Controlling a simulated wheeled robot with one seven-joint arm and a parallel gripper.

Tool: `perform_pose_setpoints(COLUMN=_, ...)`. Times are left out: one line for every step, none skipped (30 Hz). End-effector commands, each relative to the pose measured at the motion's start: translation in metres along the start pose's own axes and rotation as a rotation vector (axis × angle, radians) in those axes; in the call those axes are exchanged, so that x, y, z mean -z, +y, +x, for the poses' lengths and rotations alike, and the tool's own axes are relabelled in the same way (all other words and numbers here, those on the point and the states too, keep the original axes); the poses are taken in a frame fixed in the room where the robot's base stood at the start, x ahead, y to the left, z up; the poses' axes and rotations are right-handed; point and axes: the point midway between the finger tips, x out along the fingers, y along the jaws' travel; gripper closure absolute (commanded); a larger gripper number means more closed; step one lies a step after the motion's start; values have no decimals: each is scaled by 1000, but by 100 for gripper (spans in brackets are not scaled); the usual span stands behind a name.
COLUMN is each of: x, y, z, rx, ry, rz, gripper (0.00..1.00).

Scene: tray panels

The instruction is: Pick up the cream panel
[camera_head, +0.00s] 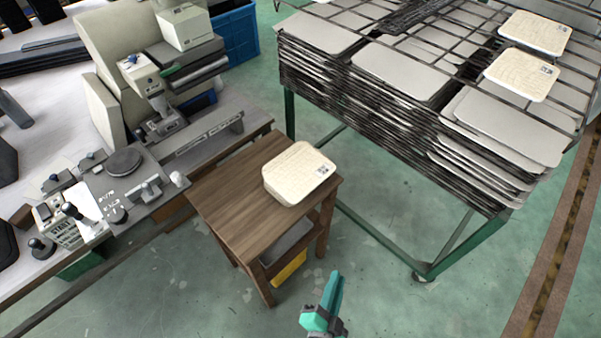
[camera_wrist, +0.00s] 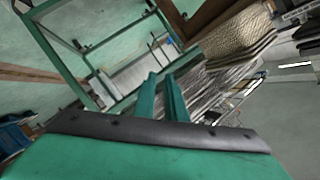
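Cream panels (camera_head: 299,172) with rounded corners lie in a small stack on a wooden side table (camera_head: 235,185). The top one has a small dark printed mark near its right corner. Two more cream panels, a far one (camera_head: 535,33) and a nearer one (camera_head: 521,74), lie flat on the wire rack at the upper right. My gripper (camera_head: 334,285) is teal, below and to the right of the side table in the head view, apart from every panel. In the wrist view its two fingers (camera_wrist: 160,78) stand apart with nothing between them.
A green-framed rack (camera_head: 455,246) holds stacks of grey panels (camera_head: 405,68) at the right. A workbench with machines (camera_head: 165,65) is at the left, and a blue crate (camera_head: 236,35) is behind it. Green floor (camera_head: 385,205) is clear between side table and rack.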

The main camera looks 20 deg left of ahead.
Motion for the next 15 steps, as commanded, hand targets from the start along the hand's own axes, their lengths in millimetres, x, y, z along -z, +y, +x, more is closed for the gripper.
perform_pose_setpoints(x=1, y=-7, z=22, rx=28, ry=-8, rz=64, gripper=89)
perform_pose_setpoints(x=0, y=-11, z=33, rx=43, ry=-18, rz=104, gripper=89)
perform_pose_setpoints(x=0, y=-17, z=48, rx=63, ry=-32, rz=156, gripper=89)
perform_pose_setpoints(x=1, y=-23, z=59, rx=80, ry=-42, rz=195, gripper=89)
perform_pose_setpoints(x=1, y=-28, z=70, rx=97, ry=-55, rz=235, gripper=89)
perform_pose_setpoints(x=2, y=-37, z=84, rx=121, ry=-71, rz=285, gripper=89)
perform_pose_setpoints(x=3, y=-43, z=95, rx=140, ry=-84, rz=323, gripper=89)
perform_pose_setpoints(x=4, y=-50, z=106, rx=159, ry=-99, rz=358, gripper=89)
perform_pose_setpoints(x=7, y=-60, z=119, rx=185, ry=-119, rz=408, gripper=89)
perform_pose_setpoints(x=9, y=-68, z=129, rx=205, ry=-134, rz=442, gripper=89)
perform_pose_setpoints(x=12, y=-77, z=138, rx=225, ry=-151, rz=475, gripper=89)
perform_pose_setpoints(x=15, y=-88, z=149, rx=251, ry=-173, rz=517, gripper=89)
perform_pose_setpoints(x=18, y=-97, z=157, rx=271, ry=-189, rz=547, gripper=89)
perform_pose_setpoints(x=20, y=-105, z=164, rx=290, ry=-206, rz=574, gripper=89)
perform_pose_setpoints(x=23, y=-116, z=172, rx=314, ry=-227, rz=606, gripper=89)
